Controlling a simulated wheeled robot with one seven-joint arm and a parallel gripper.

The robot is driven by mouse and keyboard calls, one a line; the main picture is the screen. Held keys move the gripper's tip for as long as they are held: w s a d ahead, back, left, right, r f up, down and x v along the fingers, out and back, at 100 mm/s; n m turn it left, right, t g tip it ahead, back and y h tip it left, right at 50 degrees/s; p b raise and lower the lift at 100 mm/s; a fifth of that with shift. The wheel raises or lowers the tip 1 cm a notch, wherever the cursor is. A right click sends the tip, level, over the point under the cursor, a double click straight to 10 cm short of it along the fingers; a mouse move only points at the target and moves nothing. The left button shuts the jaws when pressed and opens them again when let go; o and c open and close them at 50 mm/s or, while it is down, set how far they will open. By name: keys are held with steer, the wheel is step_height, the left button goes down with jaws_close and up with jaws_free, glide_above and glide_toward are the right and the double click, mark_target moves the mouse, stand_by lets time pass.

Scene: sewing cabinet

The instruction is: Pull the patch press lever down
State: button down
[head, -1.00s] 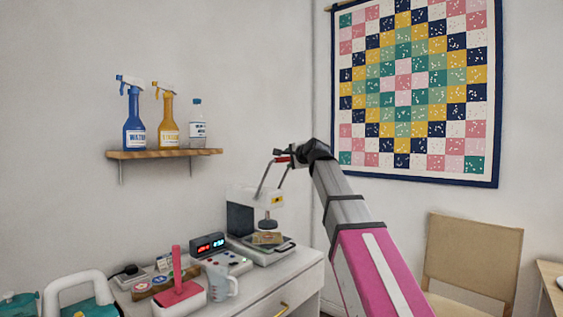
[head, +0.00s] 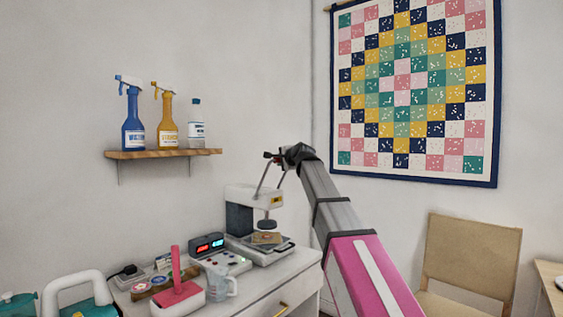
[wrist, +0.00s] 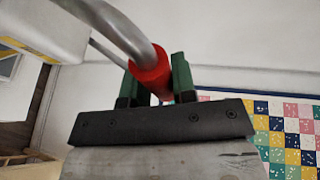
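The patch press (head: 240,197) is a white machine on the cabinet top, with a dark round pad (head: 268,224) above a flat base. Its lever rises from the top of the press on thin metal rods (head: 261,183) and is still raised. The lever's red grip (wrist: 150,70) lies between the two green fingers of my gripper (wrist: 158,80) in the wrist view, and they appear closed on it. In the head view my gripper (head: 272,156) is at the top of the lever and hides the red grip. A tan patch (head: 266,238) lies under the pad.
The cabinet top (head: 262,284) also holds a clock with lit digits (head: 207,245), a pink-handled tool (head: 177,280) and a clear measuring cup (head: 220,283). A wall shelf (head: 165,154) carries several bottles. A chair (head: 470,260) stands at the right, and a quilt (head: 415,90) hangs behind.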

steer(key=s+d+f+t+y, duration=0.1)
steer(key=s+d+f, duration=0.2)
steer(key=f, duration=0.6)
steer(key=s+d+f+m+t, duration=0.1)
steer(key=d+f, duration=0.3)
steer(key=f, duration=0.5)
steer(key=shift+s+d+f+m+t+y, duration=0.2)
steer(key=shift+s+m+t+y, duration=0.15)
steer(key=shift+s+t, duration=0.45)
steer(key=shift+s+f, duration=0.1)
stand_by(0.4)
steer(key=c, duration=0.9)
jaws_free()
steer(key=shift+s, duration=0.1)
